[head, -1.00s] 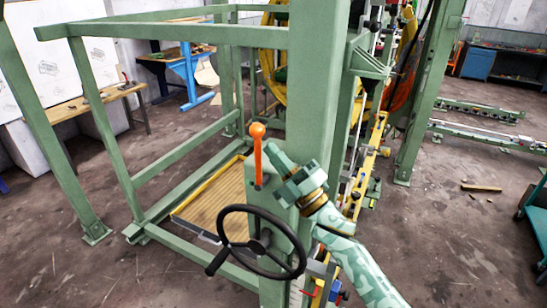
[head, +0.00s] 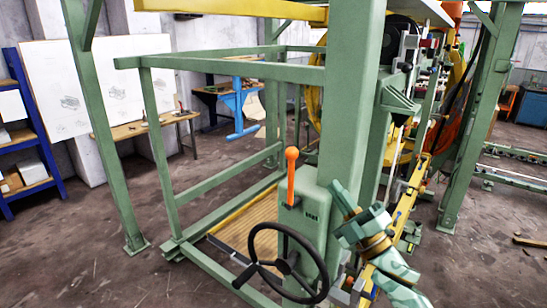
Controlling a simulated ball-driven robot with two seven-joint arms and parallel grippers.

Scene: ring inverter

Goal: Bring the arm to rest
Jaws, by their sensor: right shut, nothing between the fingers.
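My right gripper (head: 341,192) comes in from the lower right, with its fingers shut and empty, pointing up and to the left. It is in front of the green machine's post, to the right of the orange lever (head: 291,174) and clear of it in the picture. The lever stands upright on the green control box (head: 312,222). The black handwheel (head: 256,240) is on the front of this box, below and left of the gripper. My left gripper does not show.
A green frame (head: 160,165) encloses a slatted platform (head: 248,230) on the left. A yellow rail (head: 408,200) runs close behind my right arm. A blue shelf (head: 28,135) stands at the far left. The floor (head: 110,275) at the front left is clear.

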